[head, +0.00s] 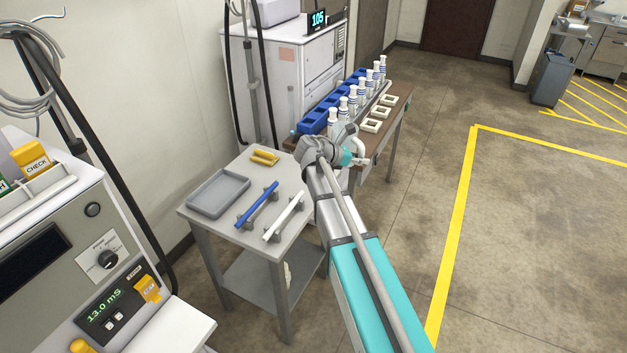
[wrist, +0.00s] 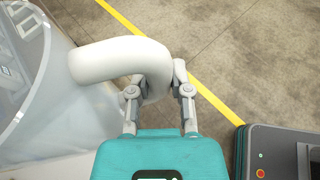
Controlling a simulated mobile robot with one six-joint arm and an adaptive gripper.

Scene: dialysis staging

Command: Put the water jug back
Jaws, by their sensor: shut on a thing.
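The water jug (wrist: 45,90) fills the left of the wrist view, a large translucent vessel with a thick white curved handle (wrist: 105,60). My gripper (wrist: 158,88) is shut on the lower end of that handle, one finger on each side. In the head view my gripper (head: 350,157) is beyond the right end of the grey table, beside the wooden bench. A pale curved shape next to it there seems to be part of the jug, mostly hidden by my wrist. What lies under the jug cannot be told.
The grey table (head: 222,228) bears a grey tray (head: 218,193), a blue bar (head: 257,205), a white bar (head: 284,217) and yellow pieces (head: 265,157). The wooden bench (head: 400,97) holds a blue rack (head: 314,121), several white bottles and square frames. Open floor lies right.

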